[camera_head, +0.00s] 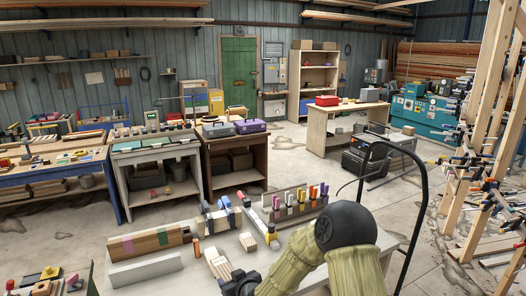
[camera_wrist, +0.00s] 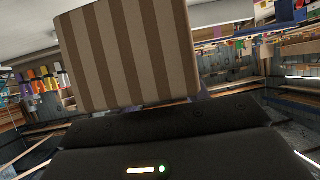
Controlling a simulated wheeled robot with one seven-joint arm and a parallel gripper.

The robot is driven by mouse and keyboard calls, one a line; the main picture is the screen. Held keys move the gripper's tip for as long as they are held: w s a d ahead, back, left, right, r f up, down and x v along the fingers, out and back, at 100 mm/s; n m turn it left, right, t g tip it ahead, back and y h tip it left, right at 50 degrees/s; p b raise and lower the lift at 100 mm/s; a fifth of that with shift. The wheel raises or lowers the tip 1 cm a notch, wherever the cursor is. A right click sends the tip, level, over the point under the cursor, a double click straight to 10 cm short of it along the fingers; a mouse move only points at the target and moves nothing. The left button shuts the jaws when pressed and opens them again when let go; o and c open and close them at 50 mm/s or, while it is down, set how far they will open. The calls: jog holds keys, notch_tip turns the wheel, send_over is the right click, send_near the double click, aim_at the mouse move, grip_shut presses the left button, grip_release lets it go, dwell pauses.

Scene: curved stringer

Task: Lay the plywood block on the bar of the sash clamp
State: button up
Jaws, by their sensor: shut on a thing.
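My gripper (camera_head: 238,284) is at the bottom of the head view, low over the front bench, partly cut off by the frame edge. It is shut on the plywood block (camera_head: 217,264), whose striped layers fill the upper middle of the wrist view (camera_wrist: 128,55). In the wrist view the dark gripper body (camera_wrist: 165,130) hides the block's lower edge, and the fingertips are not clear.
A small pale block (camera_head: 248,242) lies between my gripper and the bar. Blue-and-grey clamps (camera_head: 220,217) lie left of the bar. A rack of coloured clamps (camera_head: 298,201) stands to the right.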

jog(key=s+d+f+m+t+h, duration=0.15)
jog(key=d+f, duration=0.25)
jog(key=d, duration=0.4)
jog(key=s+d+f+m+h, duration=0.3)
jog(key=d+f, duration=0.2)
jog(key=d, duration=0.4)
jog(key=s+d+f+m+t+h, duration=0.15)
jog(key=d+f, duration=0.25)
jog(key=d, duration=0.4)
notch_tip(320, 180, down, 9)
jog(key=g+b, duration=0.1)
jog(key=b, duration=0.9)
jog(key=shift+s+f+h, duration=0.15)
jog(key=shift+h, duration=0.15)
jog(key=s+f, duration=0.4)
jog(key=f, duration=0.1)
jog(key=shift+s+f, duration=0.2)
jog(key=shift+f, duration=0.05)
